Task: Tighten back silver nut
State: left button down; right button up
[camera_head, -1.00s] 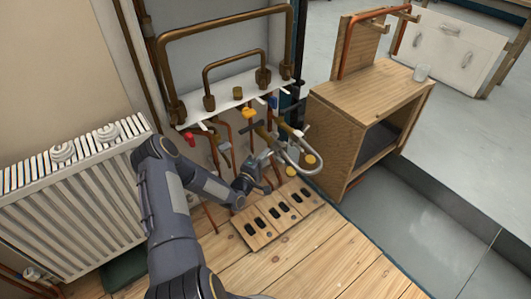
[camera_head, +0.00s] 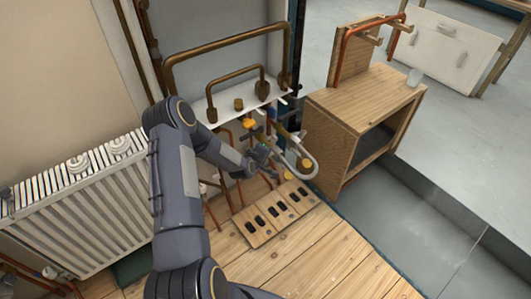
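My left arm reaches in from the lower left. Its gripper (camera_head: 266,162) is low among the pipes and valves, beside the curved silver hose (camera_head: 312,163). The fingers are small and dark there, and I cannot tell whether they are open or touching anything. The hose loops out to the right of the gripper. I cannot make out the back silver nut; it is too small or hidden among the fittings and behind the gripper. My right gripper is not in view.
A yellow-handled valve (camera_head: 249,124) is up and left of the gripper. Brass pipes (camera_head: 228,52) rise from a white shelf (camera_head: 222,101). A slotted wooden board (camera_head: 262,232) lies below. A white radiator (camera_head: 85,212) stands left, a wooden cabinet (camera_head: 335,143) right.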

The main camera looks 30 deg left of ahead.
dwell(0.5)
pick_arm(q)
jog(key=c, duration=1.4)
grip_release()
jog(key=shift+c, duration=0.2)
jog(key=p+v, duration=0.1)
jog(key=v, duration=0.6)
jog(key=shift+s+r+p, duration=0.25)
jog(key=shift+s+p, duration=0.05)
jog(key=shift+p, duration=0.1)
